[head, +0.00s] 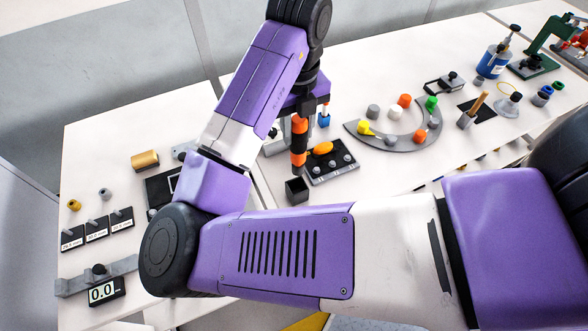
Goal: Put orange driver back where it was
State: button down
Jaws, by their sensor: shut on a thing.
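The orange driver (298,143), orange with black bands, hangs upright below my gripper (302,111) near the middle of the head view. My gripper is shut on its upper end, and the fingertips are partly hidden by my arm. A small open black square holder (297,190) stands just below the driver in the picture. I cannot tell whether the driver's lower tip touches anything.
A black plate (343,171) with an orange oval knob and several silver studs lies right beside the driver. A grey curved tray (408,141) with coloured pegs is further right. A digital gauge (106,291) and labelled black blocks stand left. My arm hides the near table.

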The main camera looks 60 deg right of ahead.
aim_at(297, 167)
notch_tip(297, 167, down, 14)
jog(key=shift+p, duration=0.55)
jog(key=c, duration=1)
grip_release()
jog(key=shift+o, duration=0.2)
jog(key=shift+r, duration=0.1)
